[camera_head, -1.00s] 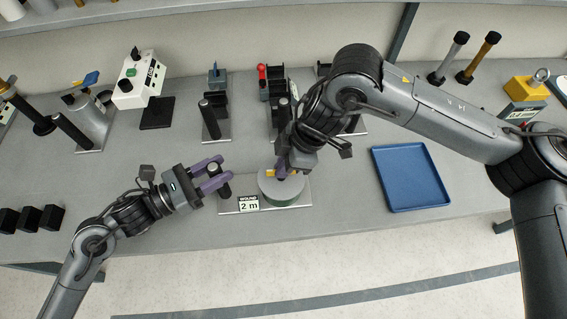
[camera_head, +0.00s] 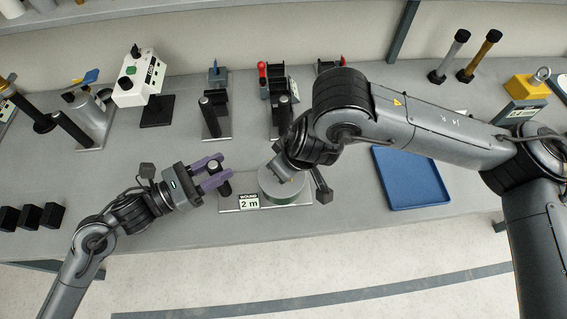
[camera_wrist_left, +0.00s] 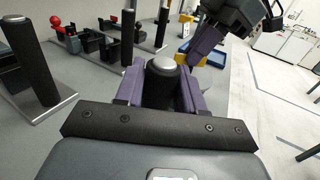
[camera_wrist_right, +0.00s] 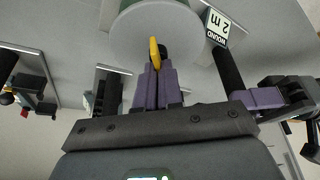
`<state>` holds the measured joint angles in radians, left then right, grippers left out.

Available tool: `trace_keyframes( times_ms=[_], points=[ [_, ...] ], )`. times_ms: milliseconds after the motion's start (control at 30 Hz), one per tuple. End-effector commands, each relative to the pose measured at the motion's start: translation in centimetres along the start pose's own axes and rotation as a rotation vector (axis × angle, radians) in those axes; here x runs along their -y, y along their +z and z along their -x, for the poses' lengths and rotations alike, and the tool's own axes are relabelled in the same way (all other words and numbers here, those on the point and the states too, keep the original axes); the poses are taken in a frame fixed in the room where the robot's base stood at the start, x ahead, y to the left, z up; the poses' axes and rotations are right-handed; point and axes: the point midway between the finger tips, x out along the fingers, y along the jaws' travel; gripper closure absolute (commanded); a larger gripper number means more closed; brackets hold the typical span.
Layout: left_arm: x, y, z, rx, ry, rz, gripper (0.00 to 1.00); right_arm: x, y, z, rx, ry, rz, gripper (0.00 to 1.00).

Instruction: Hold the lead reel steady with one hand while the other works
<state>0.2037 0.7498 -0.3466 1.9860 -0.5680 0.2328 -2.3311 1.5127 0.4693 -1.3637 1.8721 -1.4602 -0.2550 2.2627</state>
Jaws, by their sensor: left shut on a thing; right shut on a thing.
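The lead reel (camera_head: 280,190) is a grey-topped disc with a green rim on a metal base plate (camera_head: 230,208) labelled "WOUND 2 m". A black post (camera_head: 224,190) with a silver top stands upright at the plate's left end; it also shows in the left wrist view (camera_wrist_left: 162,82). My left gripper (camera_head: 221,171) is shut on this post, one purple finger on each side. My right gripper (camera_wrist_right: 157,80) is shut on a yellow crank handle (camera_wrist_right: 154,52) at the reel's face. In the head view my right wrist hides the handle and most of that gripper.
A blue tray (camera_head: 410,178) lies right of the reel. Behind stand several black posts and fixtures, one with a red knob (camera_head: 263,72). A white control box (camera_head: 138,80) stands at the back left. Black cubes (camera_head: 30,217) sit at the front left.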

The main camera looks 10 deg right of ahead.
Motion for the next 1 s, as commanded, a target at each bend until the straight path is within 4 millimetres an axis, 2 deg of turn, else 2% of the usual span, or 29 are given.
trace_keyframes(
  times_ms=[300, 833, 867, 1000],
  points=[
    [-0.04, -0.02, 0.01, 0.000, 0.001, 0.000, 1.00, 0.10, 0.07, -0.06, 0.003, 0.047, -0.114, 1.00],
    [-0.04, -0.01, 0.01, 0.000, 0.001, 0.000, 1.00, 0.07, 0.10, -0.09, 0.002, 0.056, -0.137, 1.00],
    [-0.04, -0.01, 0.01, 0.000, 0.001, 0.000, 1.00, 0.07, 0.10, -0.09, 0.002, 0.056, -0.137, 0.91],
    [-0.04, -0.01, 0.01, 0.000, 0.001, 0.000, 1.00, 0.07, 0.07, -0.07, 0.002, 0.056, -0.137, 0.69]
  ],
)
